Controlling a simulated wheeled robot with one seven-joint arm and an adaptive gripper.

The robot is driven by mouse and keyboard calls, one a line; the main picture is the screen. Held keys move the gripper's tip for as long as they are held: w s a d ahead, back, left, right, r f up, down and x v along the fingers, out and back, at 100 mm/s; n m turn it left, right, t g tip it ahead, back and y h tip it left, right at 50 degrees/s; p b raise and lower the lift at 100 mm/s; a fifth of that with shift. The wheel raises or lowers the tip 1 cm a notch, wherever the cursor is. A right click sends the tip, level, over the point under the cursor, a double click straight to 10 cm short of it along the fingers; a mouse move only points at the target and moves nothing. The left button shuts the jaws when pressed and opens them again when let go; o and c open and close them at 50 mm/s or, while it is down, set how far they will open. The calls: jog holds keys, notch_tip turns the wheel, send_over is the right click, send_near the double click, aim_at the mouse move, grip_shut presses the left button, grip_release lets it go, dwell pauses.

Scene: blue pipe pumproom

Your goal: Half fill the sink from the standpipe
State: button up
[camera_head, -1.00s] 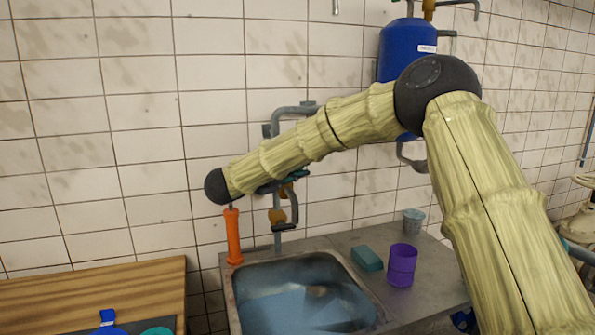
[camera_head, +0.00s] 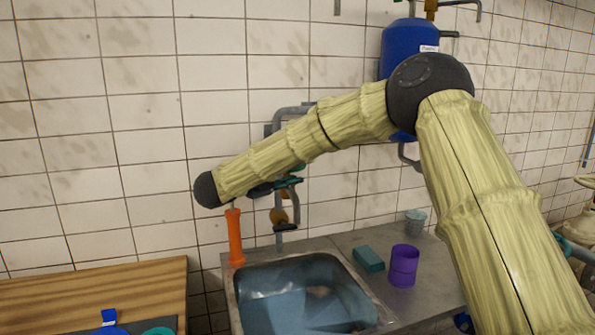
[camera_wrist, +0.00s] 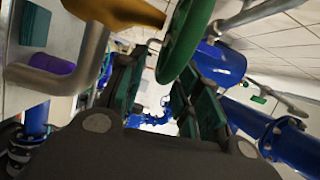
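The metal sink (camera_head: 249,308) is at the bottom middle of the head view, with a bluish, water-like surface inside; its exact level is hard to judge. The grey standpipe (camera_head: 290,112) rises behind it against the tiles, with a brass valve part (camera_head: 278,216). In the wrist view, a green handwheel (camera_wrist: 185,42), a brass body (camera_wrist: 115,12) and a grey spout pipe (camera_wrist: 60,72) are close. My gripper (camera_wrist: 165,82) is open, its green-padded fingers apart, near the handwheel; contact cannot be told. My arm partly hides the standpipe in the head view.
An orange upright object (camera_head: 235,238) stands at the sink's back left corner. A teal sponge (camera_head: 368,259), purple cup (camera_head: 403,266) and small grey-blue cup (camera_head: 414,222) stand on the right counter. A wooden top (camera_head: 100,288) is at left. A blue tank (camera_head: 405,45) hangs above.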

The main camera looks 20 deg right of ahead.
jog(key=v, duration=0.9)
jog(key=shift+f, duration=0.1)
